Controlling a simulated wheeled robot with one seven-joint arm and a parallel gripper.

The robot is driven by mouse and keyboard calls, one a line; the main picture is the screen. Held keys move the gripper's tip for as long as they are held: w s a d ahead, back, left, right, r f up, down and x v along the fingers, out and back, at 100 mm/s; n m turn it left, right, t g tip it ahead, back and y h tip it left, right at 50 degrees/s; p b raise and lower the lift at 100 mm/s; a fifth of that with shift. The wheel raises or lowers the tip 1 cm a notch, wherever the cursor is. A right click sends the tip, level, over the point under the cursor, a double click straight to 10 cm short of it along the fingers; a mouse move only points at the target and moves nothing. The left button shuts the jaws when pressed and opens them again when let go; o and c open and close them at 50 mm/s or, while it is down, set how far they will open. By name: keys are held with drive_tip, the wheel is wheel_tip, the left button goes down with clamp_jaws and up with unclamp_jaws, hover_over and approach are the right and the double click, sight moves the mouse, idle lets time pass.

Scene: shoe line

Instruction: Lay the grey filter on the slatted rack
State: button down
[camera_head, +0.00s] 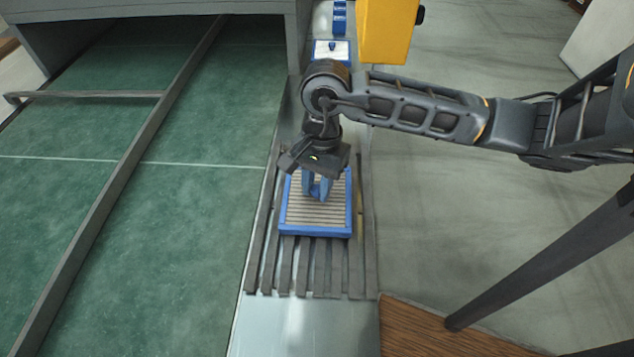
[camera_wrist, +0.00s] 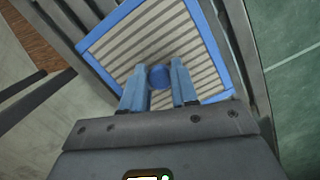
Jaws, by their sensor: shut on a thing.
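The filter (camera_head: 313,216) is a square panel with a blue frame and grey-beige pleats. It lies flat over the dark slatted rack (camera_head: 370,265), within the rack's width, with slats showing beyond its near edge. I cannot tell whether it touches the slats or hangs just above them. My gripper (camera_head: 318,188) points down at the filter's middle. In the wrist view, my gripper (camera_wrist: 160,78) is shut on the filter's round blue knob, a finger on each side. The pleated face (camera_wrist: 140,45) fills the middle of that view, and rack slats (camera_wrist: 244,50) show beside it.
A green conveyor (camera_head: 200,210) with a dark rail runs along the left, under a grey housing (camera_head: 150,6). A white-topped blue item with a knob (camera_head: 331,50) stands behind the rack. A yellow box-like part (camera_head: 387,30) rises beyond my arm. A brown wooden surface (camera_head: 430,335) is at near right.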

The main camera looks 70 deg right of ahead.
drive_tip(key=shift+f, duration=0.3)
drive_tip(key=c, duration=0.9)
unclamp_jaws()
drive_tip(key=shift+o, duration=0.2)
drive_tip(key=shift+r, duration=0.1)
